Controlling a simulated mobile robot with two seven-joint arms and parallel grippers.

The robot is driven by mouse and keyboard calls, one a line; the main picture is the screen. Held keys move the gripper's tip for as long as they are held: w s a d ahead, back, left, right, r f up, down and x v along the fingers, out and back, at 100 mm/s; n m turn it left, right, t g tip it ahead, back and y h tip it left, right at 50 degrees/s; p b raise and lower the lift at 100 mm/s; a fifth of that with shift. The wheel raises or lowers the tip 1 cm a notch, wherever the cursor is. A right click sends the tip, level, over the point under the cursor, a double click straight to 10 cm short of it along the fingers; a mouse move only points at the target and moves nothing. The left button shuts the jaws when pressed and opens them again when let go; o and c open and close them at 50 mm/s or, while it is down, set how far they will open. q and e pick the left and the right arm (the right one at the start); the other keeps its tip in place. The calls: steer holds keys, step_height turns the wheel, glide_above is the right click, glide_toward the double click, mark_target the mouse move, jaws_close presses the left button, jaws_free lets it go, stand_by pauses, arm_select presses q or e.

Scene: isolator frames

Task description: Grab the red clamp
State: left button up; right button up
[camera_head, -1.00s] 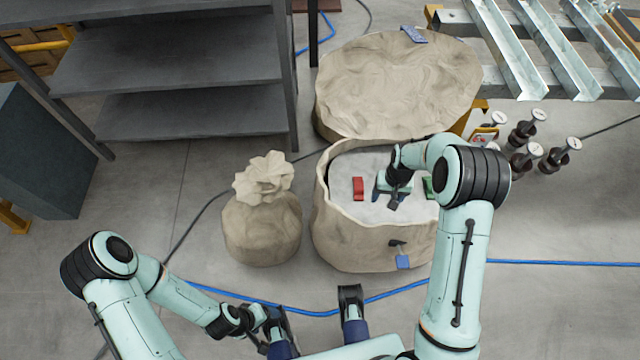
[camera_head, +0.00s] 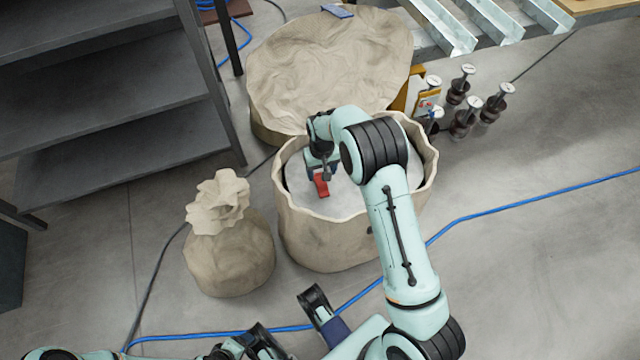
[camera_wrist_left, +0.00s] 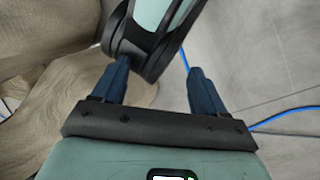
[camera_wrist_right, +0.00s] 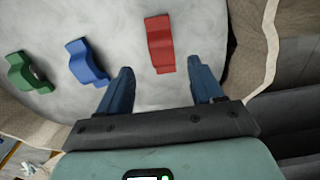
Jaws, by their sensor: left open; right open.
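The red clamp (camera_head: 321,185) lies on the pale surface inside an open beige sack-like container. It also shows in the right wrist view (camera_wrist_right: 160,45), ahead of the fingertips and roughly between their lines. My right gripper (camera_wrist_right: 163,82) is open and empty, just short of the red clamp. In the head view my right gripper (camera_head: 320,172) reaches down into the container and partly covers the clamp. My left gripper (camera_wrist_left: 155,80) is open, with one of my own arm links in front of it; in the head view it is low, near the bottom edge.
A blue clamp (camera_wrist_right: 86,62) and a green clamp (camera_wrist_right: 26,72) lie left of the red one in the right wrist view. The container's rim (camera_head: 432,165) surrounds the work area. A tied sack (camera_head: 230,250), a large covered sack (camera_head: 330,65) and grey shelves (camera_head: 110,90) stand nearby.

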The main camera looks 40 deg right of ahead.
mark_target(320, 181)
step_height(320, 181, down, 5)
steer(key=shift+w+a+f+b, duration=0.1)
steer(key=shift+a+b, duration=0.05)
steer(key=shift+b, duration=0.5)
jaws_close()
arm_select(q)
steer(key=shift+w+a+f+t, duration=0.25)
steer(key=shift+w+f, duration=0.15)
steer(key=shift+w, duration=0.15)
steer(key=shift+w+a+f+t, duration=0.15)
steer(key=shift+w+a+f, duration=0.1)
steer(key=shift+w+f, duration=0.2)
steer(key=shift+r, duration=0.1)
arm_select(e)
steer(key=shift+r, duration=0.2)
